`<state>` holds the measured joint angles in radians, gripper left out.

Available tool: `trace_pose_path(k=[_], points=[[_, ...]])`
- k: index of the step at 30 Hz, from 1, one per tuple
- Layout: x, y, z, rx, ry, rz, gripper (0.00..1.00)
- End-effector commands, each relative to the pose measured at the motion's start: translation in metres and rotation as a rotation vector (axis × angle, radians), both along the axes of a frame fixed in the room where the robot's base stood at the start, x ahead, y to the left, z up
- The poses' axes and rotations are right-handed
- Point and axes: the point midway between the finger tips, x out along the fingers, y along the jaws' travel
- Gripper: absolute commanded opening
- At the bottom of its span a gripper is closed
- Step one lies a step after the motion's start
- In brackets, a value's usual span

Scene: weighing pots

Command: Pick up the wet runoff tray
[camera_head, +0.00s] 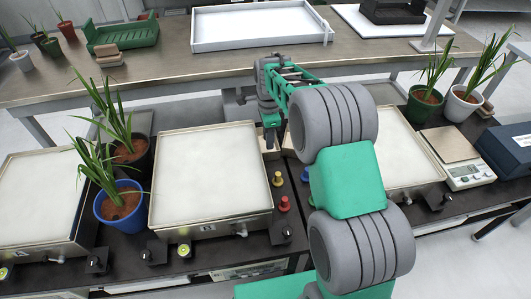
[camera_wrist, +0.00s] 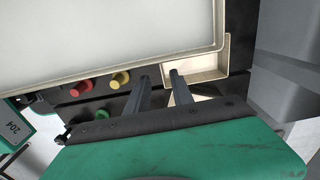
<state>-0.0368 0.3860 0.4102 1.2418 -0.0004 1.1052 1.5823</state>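In the wrist view a small cream open-topped tray (camera_wrist: 222,58) with a pale inside lies just beyond my fingertips, against the edge of a large white-topped unit. I take it for the runoff tray; whether it is wet I cannot tell. My gripper (camera_wrist: 161,77) has its two dark fingers apart, with the small tray's left wall near the gap between them. Whether they touch it is unclear. In the head view my gripper (camera_head: 271,140) points down at the right of the middle unit, and mostly hides the small tray.
The large middle unit (camera_head: 208,180) stands left of my gripper. Red (camera_head: 284,204) and yellow (camera_head: 278,179) knobs sit close by. A blue pot (camera_head: 121,207) with a plant stands further left. A scale (camera_head: 462,160) is at right. A white tray (camera_head: 262,43) lies on the back bench.

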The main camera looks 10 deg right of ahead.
Motion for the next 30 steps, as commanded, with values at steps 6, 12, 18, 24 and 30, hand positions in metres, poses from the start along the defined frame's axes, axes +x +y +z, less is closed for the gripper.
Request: trace_pose_path(k=[6,12,18,24,30], points=[[0.003,-0.001,-0.029,0.0,0.002,-0.027,0.28],[0.001,-0.003,-0.06,0.0,0.001,-0.027,0.28],[0.002,-0.003,-0.08,0.0,-0.002,-0.026,0.28],[0.002,-0.003,-0.079,0.0,-0.002,-0.025,0.23],[0.002,-0.003,-0.078,0.0,-0.002,-0.025,0.07]])
